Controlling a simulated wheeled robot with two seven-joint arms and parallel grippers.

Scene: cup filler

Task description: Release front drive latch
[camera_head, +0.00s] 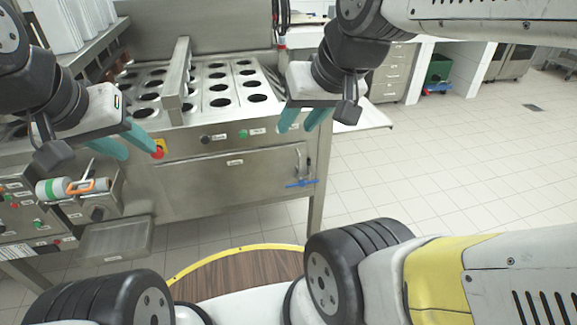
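The steel cup filler (205,140) has a front panel (225,178). A small metal latch or handle (299,160) is at its right end, with a blue lever (302,183) just below it. At the left, an orange handle (88,185) sits beside a white and green cylinder (52,189). I cannot tell which part is the front drive latch. My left gripper (141,154) is open and empty, its teal fingers near the red button, above and right of the orange handle. My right gripper (296,130) is open and empty, above the metal latch.
A red button on a yellow plate (158,149) and a green button (243,134) are on the filler's front. A steel tray (115,240) juts out low at the left. White stacks (75,22) stand at the back left. The tiled floor (440,170) is clear at the right.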

